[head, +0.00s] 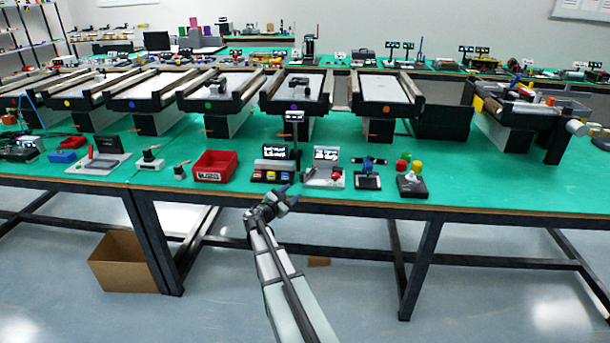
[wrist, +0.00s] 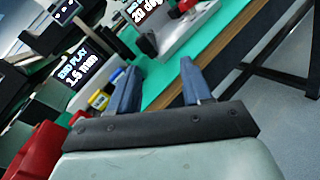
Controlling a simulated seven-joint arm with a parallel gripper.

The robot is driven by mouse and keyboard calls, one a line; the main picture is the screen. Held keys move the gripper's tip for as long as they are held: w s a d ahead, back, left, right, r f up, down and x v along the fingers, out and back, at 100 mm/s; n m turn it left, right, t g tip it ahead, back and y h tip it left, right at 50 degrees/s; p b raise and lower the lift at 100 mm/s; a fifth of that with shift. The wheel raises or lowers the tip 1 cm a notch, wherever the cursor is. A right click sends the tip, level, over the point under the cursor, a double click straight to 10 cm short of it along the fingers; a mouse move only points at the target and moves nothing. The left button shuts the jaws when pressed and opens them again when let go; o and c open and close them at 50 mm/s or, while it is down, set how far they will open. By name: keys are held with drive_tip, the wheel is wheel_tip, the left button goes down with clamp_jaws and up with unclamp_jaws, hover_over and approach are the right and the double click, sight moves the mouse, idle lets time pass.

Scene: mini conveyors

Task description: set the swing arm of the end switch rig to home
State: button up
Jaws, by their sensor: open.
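A grey-white station with a dark angle display (head: 326,154) stands near the front edge of the green table, with a red part beside its right side. Its display also shows in the wrist view (wrist: 146,10), reading about 20 deg. No label names the end switch rig, so I cannot be sure this is it; a swing arm is not clear. My gripper (head: 284,192) is in front of the table edge, left of and below this station. In the wrist view my gripper (wrist: 158,72) has its two blue fingers apart with nothing between them.
Left of that station stands an end play unit (head: 273,169) with a display and coloured buttons. Further left is a red bin (head: 214,166). To the right are a small blue-topped device (head: 369,172) and a black box with coloured knobs (head: 411,184). Conveyors (head: 296,91) line the back.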

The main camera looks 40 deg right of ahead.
sight(305, 174)
drive_tip(key=w+d+n, duration=0.2)
drive_tip(key=d, duration=0.2)
drive_tip(key=w+d+n+t, duration=0.1)
drive_tip(key=w+d+n, duration=0.1)
drive_tip(key=d, duration=0.2)
drive_tip(key=w+d+r+n, duration=0.1)
drive_tip(key=w+d+n, duration=0.1)
drive_tip(key=d, duration=0.2)
drive_tip(key=shift+w+d, duration=0.15)
drive_tip(key=shift+w, duration=0.15)
drive_tip(key=shift+c, duration=0.2)
clamp_jaws()
idle(0.5)
